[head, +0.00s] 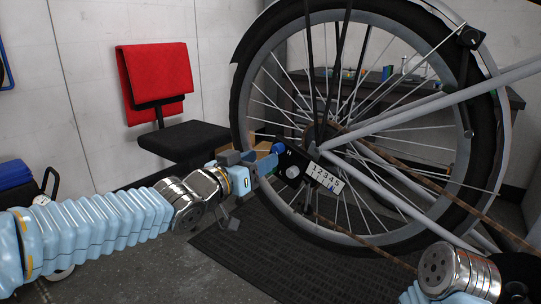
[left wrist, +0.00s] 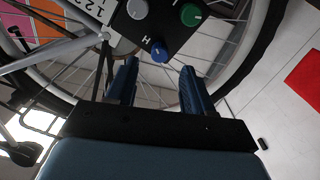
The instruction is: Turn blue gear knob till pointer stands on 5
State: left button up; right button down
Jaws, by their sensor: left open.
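The blue gear knob (left wrist: 160,55) sits on a black control box (left wrist: 163,30) beside the letter H. A grey-white knob (left wrist: 137,8) and a green knob (left wrist: 190,14) are on the same box. In the head view the blue knob (head: 279,148) is close to my left gripper's fingers. My left gripper (left wrist: 159,66) is open, its blue fingers apart, with the blue knob ahead between the tips. I cannot tell whether they touch it. The white scale plate (head: 325,177) reads 1 to 5. A small blue mark shows low on it; its exact number is unclear. My right gripper is out of view.
The bike's rear wheel (head: 247,93) with spokes, chain and grey frame tubes stands right behind the box. A black chair with a red cloth (head: 157,75) stands at the left. A dark mat (head: 240,255) lies on the floor below.

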aim_at(275, 151)
pick_arm(q)
jog(key=x, duration=0.5)
jog(key=shift+w, duration=0.15)
jog(key=shift+c, duration=0.2)
grip_shut()
